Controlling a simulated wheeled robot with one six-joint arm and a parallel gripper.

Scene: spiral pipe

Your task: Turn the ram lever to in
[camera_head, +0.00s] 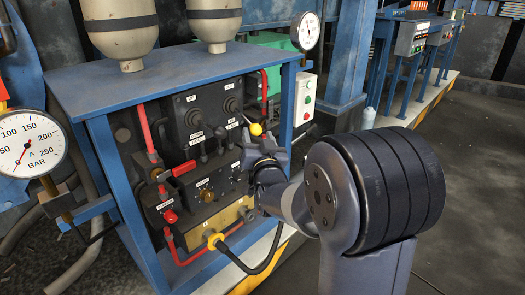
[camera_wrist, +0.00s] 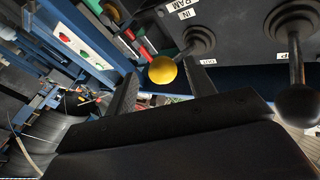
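The ram lever (camera_wrist: 178,55) has a yellow ball knob and rises from a round black boot on the dark panel. Its RAM and IN labels sit above the boot, and an OUT label is below it. The yellow knob also shows in the head view (camera_head: 256,129). My gripper (camera_wrist: 165,80) is open, with one dark finger on each side of the yellow knob in the wrist view. The knob appears near the fingertips; I cannot tell whether either finger touches it. In the head view my gripper (camera_head: 264,152) is just below the knob, partly hidden by my wrist.
A second lever with a black ball knob (camera_wrist: 297,105) stands close at the right in the wrist view. A red handle (camera_head: 184,168), knobs and red pipes crowd the panel. The blue frame post (camera_head: 287,105) and a button box (camera_head: 305,99) stand to the right. Open floor lies farther right.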

